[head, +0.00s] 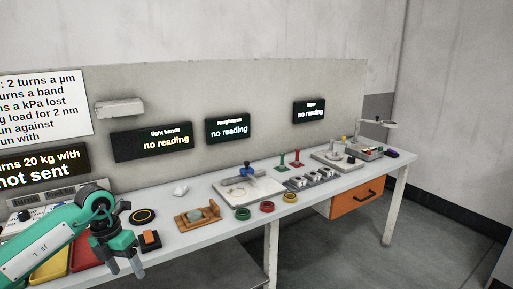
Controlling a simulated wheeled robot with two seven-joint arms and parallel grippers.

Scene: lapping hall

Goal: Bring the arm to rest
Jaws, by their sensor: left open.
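My left arm comes in from the lower left, green with dark joints. My left gripper (124,266) points downward at the table's front left, with its grey fingers apart and nothing seen between them. It is in front of the red tray (88,252) and to the left of a small dark block with an orange top (150,239). My right gripper does not show in the head view.
The white bench (215,236) carries a wooden fixture (197,216), a plate with a blue-knobbed device (248,188), coloured rings (267,206) and a black disc (142,216). An orange drawer (357,197) hangs below. Floor is free at right.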

